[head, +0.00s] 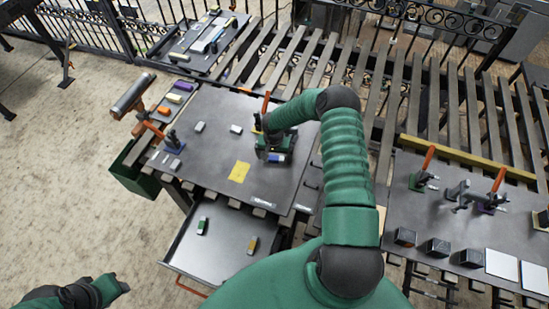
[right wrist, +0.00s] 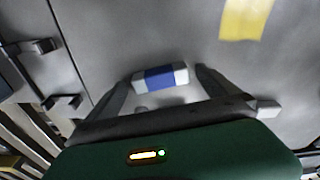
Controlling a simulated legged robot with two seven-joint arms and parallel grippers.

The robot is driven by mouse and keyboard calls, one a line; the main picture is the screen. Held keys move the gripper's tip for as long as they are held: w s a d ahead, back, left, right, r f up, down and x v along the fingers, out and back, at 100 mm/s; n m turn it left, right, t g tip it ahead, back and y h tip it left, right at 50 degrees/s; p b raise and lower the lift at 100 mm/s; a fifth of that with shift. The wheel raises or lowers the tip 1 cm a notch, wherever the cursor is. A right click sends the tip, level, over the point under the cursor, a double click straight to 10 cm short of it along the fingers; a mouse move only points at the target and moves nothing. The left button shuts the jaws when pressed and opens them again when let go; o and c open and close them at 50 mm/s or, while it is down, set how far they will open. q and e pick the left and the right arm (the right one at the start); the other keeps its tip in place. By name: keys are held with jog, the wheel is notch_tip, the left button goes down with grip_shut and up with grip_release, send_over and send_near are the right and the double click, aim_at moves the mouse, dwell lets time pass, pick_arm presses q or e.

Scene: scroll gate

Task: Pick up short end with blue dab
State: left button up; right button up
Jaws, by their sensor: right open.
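The short end with blue dab is a small pale grey bar with a blue band (right wrist: 160,77). It also shows in the head view at the front of my right gripper, as a blue and white piece (head: 277,157). My right gripper (right wrist: 163,76) is open, with one finger at each end of the bar. I cannot tell whether the fingers touch it. In the head view the right gripper (head: 272,152) is over the grey table and hides part of the bar. My left gripper (head: 118,287) is low at the left, away from the table; its jaws are unclear.
A yellow sheet (head: 238,172) and two small grey pieces (head: 199,127) (head: 236,129) lie on the table (head: 215,105). An open drawer (head: 225,263) holds pieces with green (head: 202,225) and yellow (head: 252,245) dabs. An orange-handled clamp (head: 172,138) stands at the table's left edge.

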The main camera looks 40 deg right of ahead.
jog(key=shift+c, duration=0.8)
jog(key=shift+a+r, duration=0.1)
jog(key=shift+a, duration=0.1)
jog(key=c, duration=1.2)
pick_arm(q)
jog(key=shift+a, duration=0.1)
pick_arm(e)
jog(key=shift+d, duration=0.15)
jog(key=c, duration=0.8)
pick_arm(q)
jog(key=shift+f, duration=0.1)
pick_arm(e)
jog(key=shift+o, duration=0.2)
jog(key=shift+r, duration=0.1)
